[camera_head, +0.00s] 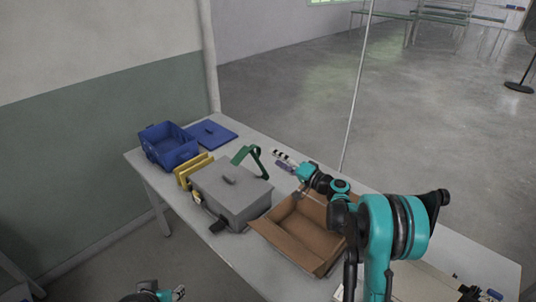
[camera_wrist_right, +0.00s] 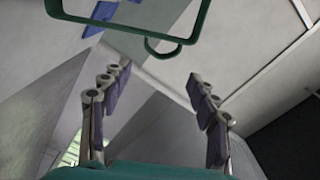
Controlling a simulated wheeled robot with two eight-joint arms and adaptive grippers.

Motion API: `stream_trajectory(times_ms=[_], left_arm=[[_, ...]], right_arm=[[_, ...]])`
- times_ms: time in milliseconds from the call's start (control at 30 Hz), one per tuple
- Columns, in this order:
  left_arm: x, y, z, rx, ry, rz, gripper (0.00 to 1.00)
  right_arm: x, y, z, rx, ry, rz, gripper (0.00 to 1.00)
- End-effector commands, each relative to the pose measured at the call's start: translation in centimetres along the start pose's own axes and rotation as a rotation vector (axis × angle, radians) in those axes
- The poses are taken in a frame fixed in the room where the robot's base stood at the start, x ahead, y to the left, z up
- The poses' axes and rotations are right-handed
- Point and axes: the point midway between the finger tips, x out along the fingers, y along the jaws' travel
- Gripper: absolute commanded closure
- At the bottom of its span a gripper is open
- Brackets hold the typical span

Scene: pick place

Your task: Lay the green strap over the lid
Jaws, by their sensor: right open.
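The green strap (camera_head: 247,152) is a bent loop standing up at the back edge of the grey box's lid (camera_head: 228,184). The strap also crosses the top of the right wrist view (camera_wrist_right: 126,30). The lid is on the grey box (camera_head: 238,215) and has a small dark handle. My right gripper (camera_head: 279,159) is to the right of the strap, apart from it. In the right wrist view the gripper (camera_wrist_right: 158,82) is open, with nothing between its fingers. My left gripper (camera_head: 176,293) is low at the bottom edge, away from the table; its jaw state is unclear.
An open cardboard box (camera_head: 304,222) stands to the right of the grey box, below my right arm. Yellow pieces (camera_head: 194,169), a blue crate (camera_head: 168,147) and a flat blue lid (camera_head: 211,134) are at the left.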

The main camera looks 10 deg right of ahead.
Motion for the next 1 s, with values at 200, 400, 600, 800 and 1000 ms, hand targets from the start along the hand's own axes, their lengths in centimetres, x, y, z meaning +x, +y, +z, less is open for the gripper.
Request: stream_trajectory(times_ms=[200,400,600,800,1000], left_arm=[[0.0,0.0,0.0,0.000,0.000,0.000,0.60],[0.0,0.0,0.0,0.000,0.000,0.000,0.60],[-1.4,0.0,-1.0,0.000,0.000,0.000,0.60],[-4.1,0.0,-2.9,0.000,0.000,0.000,0.60],[-4.0,0.0,-2.8,0.000,0.000,0.000,0.60]], right_arm=[[-1.5,0.0,0.0,0.000,0.000,0.000,0.40],[-1.6,0.0,0.0,0.000,0.000,0.000,0.40],[-1.1,-0.3,-2.8,-0.003,-0.050,-0.001,0.84],[-1.4,-0.5,-8.3,-0.005,-0.203,-0.001,1.00],[-0.8,0.0,-8.8,-0.002,-0.249,-0.001,1.00]])
